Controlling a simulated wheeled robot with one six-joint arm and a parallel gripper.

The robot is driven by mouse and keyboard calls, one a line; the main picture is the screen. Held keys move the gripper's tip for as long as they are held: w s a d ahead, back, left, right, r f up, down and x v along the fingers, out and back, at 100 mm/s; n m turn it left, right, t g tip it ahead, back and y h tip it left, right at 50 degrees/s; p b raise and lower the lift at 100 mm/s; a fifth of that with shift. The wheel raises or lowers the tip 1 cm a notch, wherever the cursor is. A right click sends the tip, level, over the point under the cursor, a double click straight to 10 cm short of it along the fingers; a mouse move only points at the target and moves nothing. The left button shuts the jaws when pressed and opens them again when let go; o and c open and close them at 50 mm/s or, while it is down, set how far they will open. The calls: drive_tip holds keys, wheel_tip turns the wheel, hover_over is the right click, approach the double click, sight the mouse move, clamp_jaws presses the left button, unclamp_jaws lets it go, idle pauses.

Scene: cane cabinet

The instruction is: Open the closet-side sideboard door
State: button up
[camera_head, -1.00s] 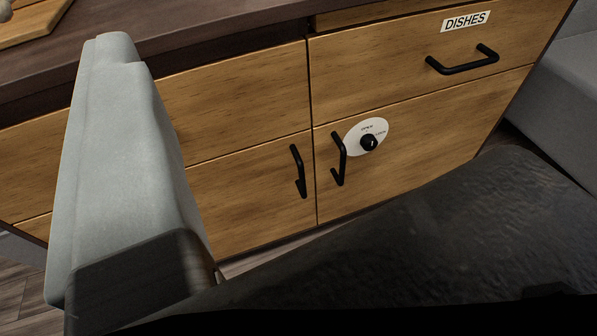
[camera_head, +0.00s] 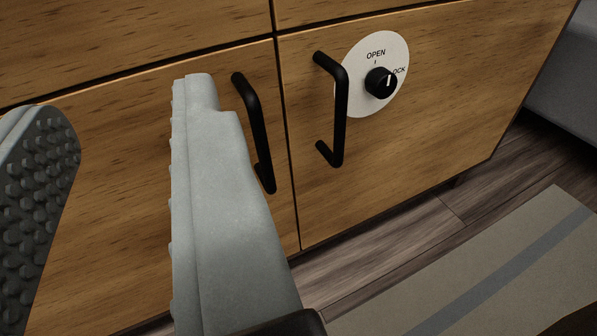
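Two shut wooden sideboard doors meet at a vertical seam: a left door (camera_head: 120,200) and a right door (camera_head: 450,110). The frames do not show which is closet-side. The left door has a black bar handle (camera_head: 255,130); the right door has another (camera_head: 340,115). Beside the right handle is a white plate (camera_head: 360,55) marked OPEN and LOCK, with a black knob (camera_head: 380,82). The knob's white mark sits on its LOCK side. My gripper (camera_head: 123,95) is open and empty. Its right finger overlaps the left door just left of that door's handle, without clear contact; its left finger is at the picture's left edge.
Drawer fronts (camera_head: 140,30) lie above the doors. A grey object (camera_head: 570,80) stands right of the sideboard. A striped rug (camera_head: 500,265) lies on the wood floor (camera_head: 450,205) in front at lower right.

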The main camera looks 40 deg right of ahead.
sight(262, 143)
wheel_tip(262, 143, down, 13)
drive_tip(key=s+d+h, duration=0.2)
drive_tip(key=s+d, duration=0.1)
drive_tip(key=shift+g, duration=0.3)
drive_tip(key=x, duration=1.7)
drive_tip(key=shift+w+a, duration=0.1)
drive_tip(key=shift+w, duration=0.3)
clamp_jaws()
